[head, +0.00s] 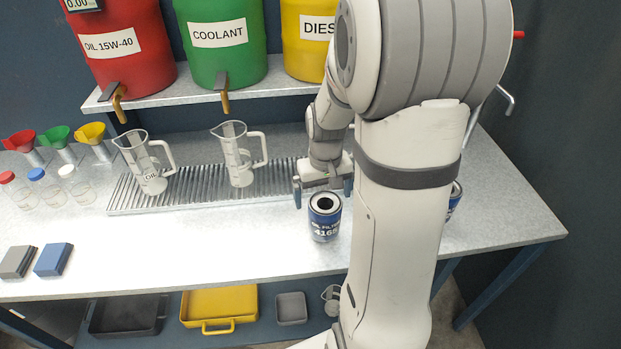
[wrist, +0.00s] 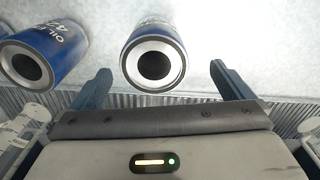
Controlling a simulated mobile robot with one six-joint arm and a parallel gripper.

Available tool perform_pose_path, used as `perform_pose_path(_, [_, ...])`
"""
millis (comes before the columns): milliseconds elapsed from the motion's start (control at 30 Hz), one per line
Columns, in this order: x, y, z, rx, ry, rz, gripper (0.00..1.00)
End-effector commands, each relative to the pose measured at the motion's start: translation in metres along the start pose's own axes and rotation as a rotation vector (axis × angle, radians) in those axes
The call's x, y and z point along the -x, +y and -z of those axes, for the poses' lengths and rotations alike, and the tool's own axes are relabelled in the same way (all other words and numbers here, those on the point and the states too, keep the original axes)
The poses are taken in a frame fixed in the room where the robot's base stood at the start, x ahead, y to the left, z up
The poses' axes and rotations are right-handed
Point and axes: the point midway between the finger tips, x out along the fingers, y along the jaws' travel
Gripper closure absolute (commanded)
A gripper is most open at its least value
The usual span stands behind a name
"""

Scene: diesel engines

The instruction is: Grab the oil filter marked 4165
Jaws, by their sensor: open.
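The oil filter (head: 325,222), a blue and white can with a dark centre hole, stands upright on the bench in the head view. Its label reads about 4165; the last digit is blurred. My gripper (head: 322,188) is open and empty, just behind and above it, fingers pointing down. In the wrist view this filter (wrist: 155,58) lies between and beyond the two spread fingers (wrist: 160,80), touching neither as far as I can see. A second blue filter (wrist: 58,48) stands at the left there, its number starting 42; in the head view it (head: 454,197) is mostly hidden behind my arm.
Two clear jugs (head: 240,160) stand on the ribbed drip tray (head: 200,196) behind. Funnels, capped bottles and two small blocks (head: 54,260) are at the left. Red, green (head: 220,55) and yellow drums sit on the shelf above. The bench front (head: 220,250) left of the filter is clear.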

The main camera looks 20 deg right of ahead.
Motion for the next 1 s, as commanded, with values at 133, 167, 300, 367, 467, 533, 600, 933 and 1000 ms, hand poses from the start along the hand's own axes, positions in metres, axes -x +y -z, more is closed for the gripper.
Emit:
perform_pose_path(133, [-0.006,0.010,0.006,-0.010,-0.016,0.003,0.00])
perform_pose_path(167, [-0.008,0.011,0.006,-0.010,-0.017,0.003,0.00])
perform_pose_path(300, [-0.023,0.011,0.006,-0.010,-0.021,0.004,0.00])
perform_pose_path(367, [-0.030,0.011,0.006,-0.010,-0.021,0.004,0.00])
perform_pose_path(467, [-0.039,0.010,0.005,-0.009,-0.021,0.004,0.00])
perform_pose_path(533, [-0.046,0.009,0.003,-0.009,-0.022,0.004,0.00])
perform_pose_path(600, [-0.056,0.008,0.001,-0.009,-0.023,0.004,0.00])
perform_pose_path(933, [-0.086,0.007,0.000,-0.009,-0.018,0.004,0.00])
perform_pose_path(1000, [-0.086,0.007,0.000,-0.009,-0.017,0.004,0.00])
